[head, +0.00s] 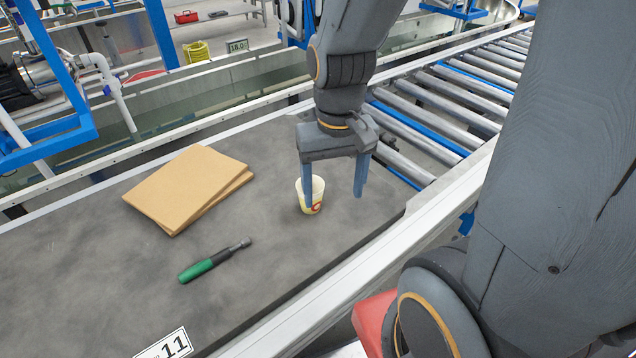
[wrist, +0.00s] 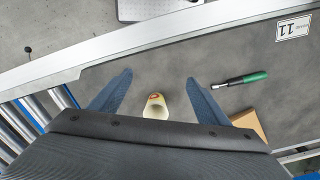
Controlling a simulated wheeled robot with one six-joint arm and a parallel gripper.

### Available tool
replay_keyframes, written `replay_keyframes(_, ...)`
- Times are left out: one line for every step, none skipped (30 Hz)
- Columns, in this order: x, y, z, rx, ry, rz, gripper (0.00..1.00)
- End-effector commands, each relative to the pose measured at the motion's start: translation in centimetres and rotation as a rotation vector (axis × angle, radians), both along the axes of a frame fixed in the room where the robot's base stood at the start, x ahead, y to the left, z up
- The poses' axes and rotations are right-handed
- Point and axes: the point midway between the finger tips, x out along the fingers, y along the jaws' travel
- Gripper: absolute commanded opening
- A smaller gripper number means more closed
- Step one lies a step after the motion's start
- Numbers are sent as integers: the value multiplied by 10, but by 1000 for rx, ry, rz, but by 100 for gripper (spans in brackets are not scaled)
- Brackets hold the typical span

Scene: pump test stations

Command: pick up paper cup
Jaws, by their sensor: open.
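The paper cup (head: 316,196) is pale yellow with a red and yellow mark, and it stands upright on the grey table top (head: 110,270). My gripper (head: 334,200) points down over it in the head view, with its two blue fingers apart. The left finger hides part of the cup. In the wrist view, the cup (wrist: 155,106) lies between the spread fingers of my gripper (wrist: 154,84), a little left of the middle, and nothing is held. I cannot tell whether the fingertips reach down to the cup's height.
A green-handled screwdriver (head: 214,260) and a stack of brown cardboard sheets (head: 188,188) lie left of the cup. A roller conveyor (head: 440,110) adjoins the table at the right. A raised metal rail (head: 310,304) runs along the near edge.

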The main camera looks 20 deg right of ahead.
Motion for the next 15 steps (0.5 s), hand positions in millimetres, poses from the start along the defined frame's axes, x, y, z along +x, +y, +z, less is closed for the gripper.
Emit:
replay_keyframes(9,0,1,-1,4,-52,78)
replay_keyframes(17,0,0,0,5,-96,78)
replay_keyframes(27,-1,-3,-1,8,-161,78)
replay_keyframes(36,-1,-5,-1,7,-215,78)
replay_keyframes(45,-1,-8,-2,7,-271,78)
replay_keyframes(56,-2,-12,-3,9,-350,78)
replay_keyframes(65,-3,-17,-3,8,-408,78)
replay_keyframes(73,-3,-21,-4,9,-466,78)
replay_keyframes(84,-4,-28,-4,10,-544,78)
replay_keyframes(92,-5,-33,-4,9,-602,78)
replay_keyframes(100,-5,-39,-5,9,-658,78)
replay_keyframes(109,-5,-47,-5,9,-733,78)
replay_keyframes(116,-6,-53,-5,9,-786,78)
replay_keyframes(121,-6,-59,-6,9,-837,78)
replay_keyframes(128,-6,-67,-6,8,-900,78)
